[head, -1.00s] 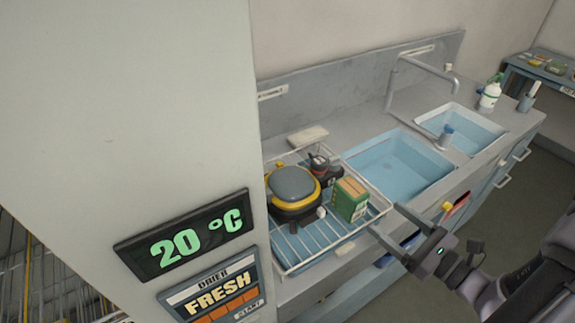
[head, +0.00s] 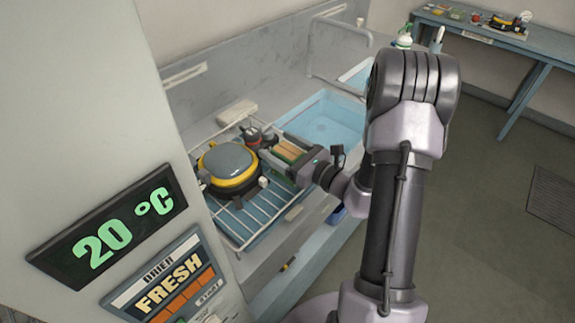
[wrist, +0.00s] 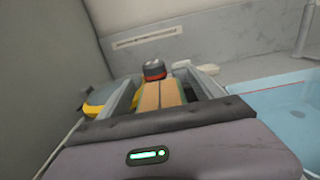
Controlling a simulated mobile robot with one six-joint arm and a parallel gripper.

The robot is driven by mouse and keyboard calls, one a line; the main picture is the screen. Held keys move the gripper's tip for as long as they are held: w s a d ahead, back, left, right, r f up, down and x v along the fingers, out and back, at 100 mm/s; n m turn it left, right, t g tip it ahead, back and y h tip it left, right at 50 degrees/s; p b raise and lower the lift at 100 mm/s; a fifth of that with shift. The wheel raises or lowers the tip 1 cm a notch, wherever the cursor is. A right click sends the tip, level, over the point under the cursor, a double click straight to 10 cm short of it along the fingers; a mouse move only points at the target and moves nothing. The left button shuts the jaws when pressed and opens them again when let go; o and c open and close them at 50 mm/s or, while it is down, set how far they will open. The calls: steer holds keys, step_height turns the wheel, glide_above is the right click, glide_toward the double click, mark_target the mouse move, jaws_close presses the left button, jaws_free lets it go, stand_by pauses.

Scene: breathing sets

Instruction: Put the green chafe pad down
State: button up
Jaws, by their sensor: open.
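The green chafe pad (head: 289,150) looks like a green block with tan strips on top. It sits at the right side of the wire rack (head: 236,228) beside the sink. My gripper (head: 284,152) is open around it, with one finger on each side. In the wrist view the pad's tan top (wrist: 158,96) shows between the two fingers (wrist: 165,80). Its lower part is hidden behind my gripper's body, and I cannot tell whether the fingers touch it.
A yellow and grey round device (head: 228,164) stands on the rack left of the pad. A small black and red item (head: 254,137) is just behind the pad. A blue sink basin (head: 322,122) lies to the right. A drier cabinet (head: 90,130) stands close on the left.

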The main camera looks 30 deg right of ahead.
steer(key=shift+w+a, duration=0.1)
steer(key=shift+w, duration=0.2)
steer(key=shift+s, duration=0.1)
steer(key=shift+c, duration=0.2)
jaws_close()
